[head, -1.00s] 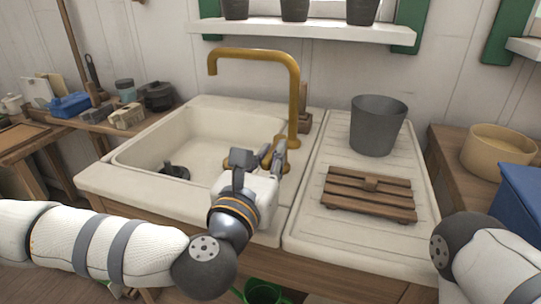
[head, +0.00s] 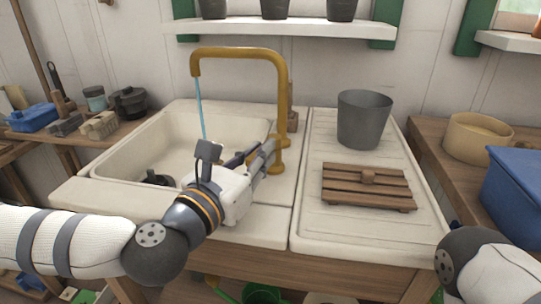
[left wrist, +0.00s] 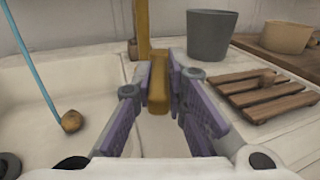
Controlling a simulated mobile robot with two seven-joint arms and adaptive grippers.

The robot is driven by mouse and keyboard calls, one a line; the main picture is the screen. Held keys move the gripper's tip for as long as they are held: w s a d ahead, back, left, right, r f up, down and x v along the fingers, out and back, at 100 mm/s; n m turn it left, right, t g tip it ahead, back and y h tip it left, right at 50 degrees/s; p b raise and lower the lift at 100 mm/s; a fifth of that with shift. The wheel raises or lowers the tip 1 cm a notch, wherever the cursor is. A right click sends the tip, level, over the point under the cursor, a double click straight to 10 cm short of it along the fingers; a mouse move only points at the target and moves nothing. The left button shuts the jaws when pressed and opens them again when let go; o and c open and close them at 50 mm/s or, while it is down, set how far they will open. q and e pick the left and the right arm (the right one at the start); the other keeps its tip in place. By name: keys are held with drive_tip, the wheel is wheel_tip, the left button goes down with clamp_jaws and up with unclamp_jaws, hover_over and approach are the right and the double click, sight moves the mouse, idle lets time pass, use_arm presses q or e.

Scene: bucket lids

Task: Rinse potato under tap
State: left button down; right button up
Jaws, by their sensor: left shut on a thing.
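The brass tap (head: 240,53) stands behind the sink (head: 118,153), and a thin blue stream of water (head: 200,105) falls from its spout. My left gripper (head: 262,158) is at the tap's base on the right side of the sink. In the left wrist view its purple-padded fingers (left wrist: 158,98) are shut on the brass tap handle (left wrist: 157,88). The brown potato (left wrist: 71,121) lies on the sink floor at the foot of the stream (left wrist: 35,65). In the head view I cannot make out the potato. My right gripper is out of view.
A grey bucket (head: 363,120) and a slatted wooden lid (head: 366,187) stand on the drainboard (head: 312,145). A dark drain part (head: 158,179) sits in the sink. A tan tub (head: 477,137) and a blue box (head: 514,185) are on the right bench.

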use_arm(q)
drive_tip(key=c, duration=1.6)
unclamp_jaws()
drive_tip(key=v, duration=0.7)
drive_tip(key=shift+s+a, duration=0.15)
drive_tip(key=shift+s, duration=0.05)
drive_tip(key=shift+f, duration=0.1)
